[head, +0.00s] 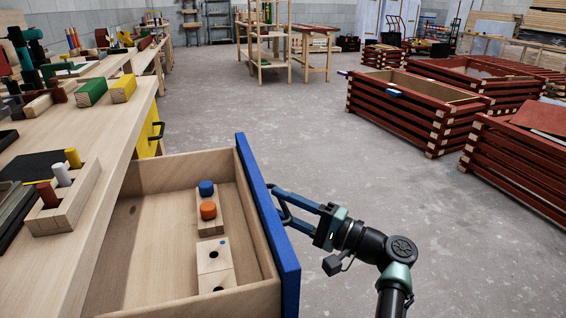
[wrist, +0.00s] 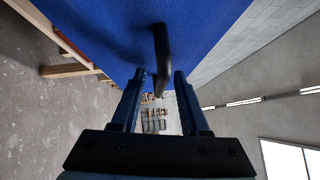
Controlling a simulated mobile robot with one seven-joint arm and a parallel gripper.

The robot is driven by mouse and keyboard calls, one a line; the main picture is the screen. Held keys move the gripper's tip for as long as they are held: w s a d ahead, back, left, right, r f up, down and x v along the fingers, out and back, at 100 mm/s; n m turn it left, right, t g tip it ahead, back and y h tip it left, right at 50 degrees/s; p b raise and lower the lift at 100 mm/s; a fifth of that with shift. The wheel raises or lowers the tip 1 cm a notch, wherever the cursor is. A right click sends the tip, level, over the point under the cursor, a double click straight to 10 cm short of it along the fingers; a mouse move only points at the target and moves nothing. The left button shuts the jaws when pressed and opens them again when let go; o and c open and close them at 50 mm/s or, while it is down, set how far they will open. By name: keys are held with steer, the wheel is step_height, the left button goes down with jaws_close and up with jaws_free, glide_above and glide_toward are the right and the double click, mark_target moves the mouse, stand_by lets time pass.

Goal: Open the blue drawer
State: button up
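The blue drawer (head: 268,222) is pulled far out of the workbench, and its wooden inside shows in the head view. Its blue front fills the top of the wrist view (wrist: 215,30). A dark curved handle (wrist: 161,45) stands out from that front. My gripper (head: 281,204) is at the handle on the outer side of the front. In the wrist view, my two fingers (wrist: 160,76) are apart, one on each side of the handle, with a gap showing on both sides. The handle is mostly hidden by the fingers in the head view.
In the drawer lie a wooden block with blue and orange knobs (head: 208,211) and a block with holes (head: 214,262). The workbench (head: 105,130) on the left holds blocks and peg racks. A yellow drawer front (head: 148,130) is beyond. Red crates (head: 400,110) stand right; the middle floor is clear.

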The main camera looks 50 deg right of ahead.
steer(key=p+v, duration=0.2)
steer(key=v, duration=1.1)
steer(key=shift+p, duration=0.4)
